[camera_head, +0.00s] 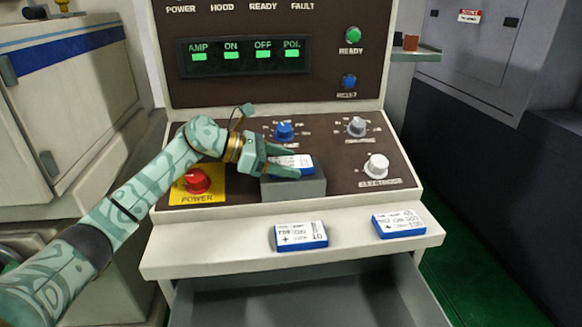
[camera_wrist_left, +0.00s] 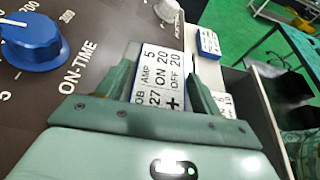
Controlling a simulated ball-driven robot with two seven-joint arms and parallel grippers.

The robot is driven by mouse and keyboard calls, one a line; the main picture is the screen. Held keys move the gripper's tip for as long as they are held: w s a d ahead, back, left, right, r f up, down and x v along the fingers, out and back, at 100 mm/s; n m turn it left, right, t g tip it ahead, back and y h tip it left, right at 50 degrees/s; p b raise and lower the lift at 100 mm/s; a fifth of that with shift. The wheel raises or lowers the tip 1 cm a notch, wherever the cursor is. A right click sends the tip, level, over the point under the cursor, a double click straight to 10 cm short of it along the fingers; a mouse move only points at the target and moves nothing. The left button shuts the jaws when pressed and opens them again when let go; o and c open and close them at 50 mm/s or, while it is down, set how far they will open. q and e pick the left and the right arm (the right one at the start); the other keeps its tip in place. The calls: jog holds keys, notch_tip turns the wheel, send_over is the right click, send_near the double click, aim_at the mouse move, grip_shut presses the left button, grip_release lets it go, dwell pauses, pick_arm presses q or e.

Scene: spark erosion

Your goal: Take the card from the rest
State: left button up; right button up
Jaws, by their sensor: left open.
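A white card with a blue edge (camera_head: 303,163) lies on the grey rest (camera_head: 296,188) on the sloping control panel. My left gripper (camera_head: 292,162) is at the card, with its two fingers apart on either side of it. In the left wrist view the card (camera_wrist_left: 162,75) shows between the open fingers of the left gripper (camera_wrist_left: 165,82), with AMP 5, ON 20 and OFF 20 printed on it. I cannot tell whether either finger touches the card. The rest is hidden in the wrist view. My right gripper is not in view.
Two similar cards, one in the middle (camera_head: 301,236) and one at the right (camera_head: 398,224), lie on the pale ledge (camera_head: 200,251). A red POWER button (camera_head: 197,180), blue knob (camera_head: 284,131) and white ELECTRODE knob (camera_head: 376,165) surround the rest. An open drawer (camera_head: 300,300) is below.

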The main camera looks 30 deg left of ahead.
pick_arm(q)
jog(key=c, duration=0.8)
jog(key=shift+r, duration=0.1)
